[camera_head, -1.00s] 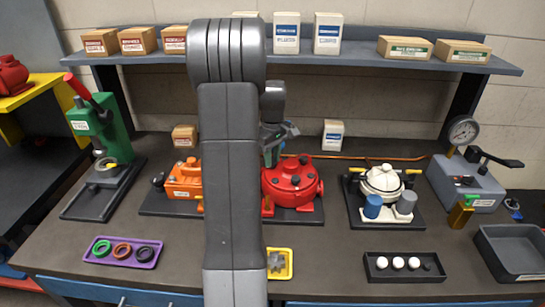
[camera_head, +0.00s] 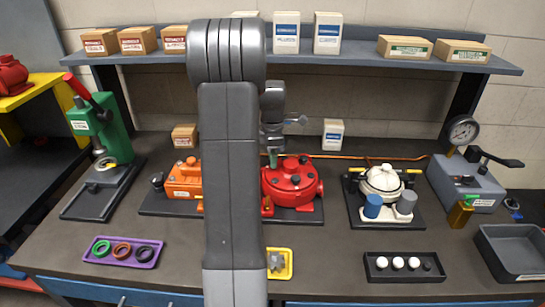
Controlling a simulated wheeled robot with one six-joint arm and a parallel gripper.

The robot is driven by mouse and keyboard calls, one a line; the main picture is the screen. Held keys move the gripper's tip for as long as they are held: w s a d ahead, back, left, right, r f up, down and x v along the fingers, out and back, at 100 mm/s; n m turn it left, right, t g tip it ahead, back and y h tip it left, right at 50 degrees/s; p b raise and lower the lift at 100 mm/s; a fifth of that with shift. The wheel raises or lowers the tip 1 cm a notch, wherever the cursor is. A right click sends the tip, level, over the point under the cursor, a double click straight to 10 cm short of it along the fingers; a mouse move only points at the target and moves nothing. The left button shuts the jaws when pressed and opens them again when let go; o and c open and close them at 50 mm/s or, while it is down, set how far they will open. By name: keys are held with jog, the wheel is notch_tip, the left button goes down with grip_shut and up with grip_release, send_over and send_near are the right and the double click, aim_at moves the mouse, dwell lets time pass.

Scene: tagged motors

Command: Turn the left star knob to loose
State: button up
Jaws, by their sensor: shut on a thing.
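The red round housing (camera_head: 308,190) stands on a dark base plate right of my arm, with several dark knobs on its top. My gripper (camera_head: 273,159) points down at the back left of this housing. It is shut on the left star knob, which is mostly hidden by the fingers. My arm covers the area just left of the housing, so its left side shows only in part. I cannot make out which way the knob is turned.
An orange unit (camera_head: 184,178) stands left of my arm. A white-domed unit (camera_head: 381,180) stands to the right. A purple tray (camera_head: 148,262), yellow tray (camera_head: 289,270) and black tray (camera_head: 376,277) lie at the front. A shelf (camera_head: 350,59) with boxes runs behind.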

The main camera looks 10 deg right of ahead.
jog(key=n, duration=0.4)
jog(key=shift+s+a+f+n, duration=0.1)
jog(key=shift+s+f+n, duration=0.05)
jog(key=shift+f+n, duration=0.15)
jog(key=shift+n, duration=2.3)
jog(key=o, duration=0.9)
jog(key=shift+o, duration=0.5)
jog(key=shift+r, duration=0.15)
jog(key=shift+r, duration=0.15)
jog(key=shift+w, duration=0.2)
